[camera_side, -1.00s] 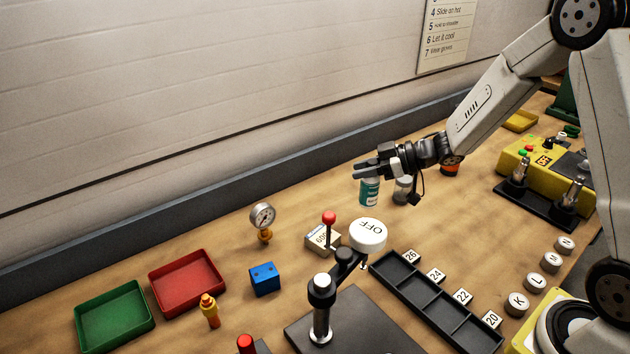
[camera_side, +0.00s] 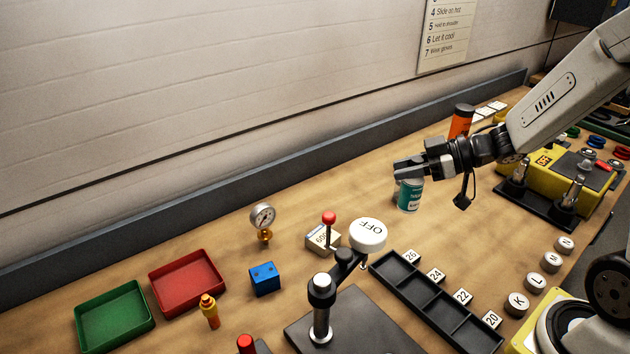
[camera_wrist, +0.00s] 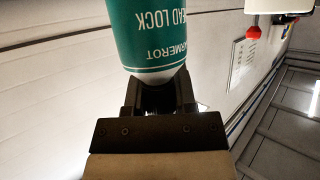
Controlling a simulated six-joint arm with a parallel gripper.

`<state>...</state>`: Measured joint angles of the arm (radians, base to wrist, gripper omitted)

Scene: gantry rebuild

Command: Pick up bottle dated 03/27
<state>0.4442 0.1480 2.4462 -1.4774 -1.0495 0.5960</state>
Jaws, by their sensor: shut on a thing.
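My gripper (camera_side: 408,167) is shut on a bottle with a teal-green label (camera_side: 409,195), which hangs upright below the jaws in the side view. The wrist view shows the bottle (camera_wrist: 150,30) large at the top, its label upside down with "EAD LOCK" and "RMEROT" readable. My gripper (camera_wrist: 160,95) closes around the narrow end of the bottle there. I cannot read any date on it. In the side view I cannot tell the gap between the bottle and the bench.
An orange bottle with a dark cap (camera_side: 461,121) stands behind my wrist. Green (camera_side: 113,314) and red (camera_side: 186,278) trays lie left.

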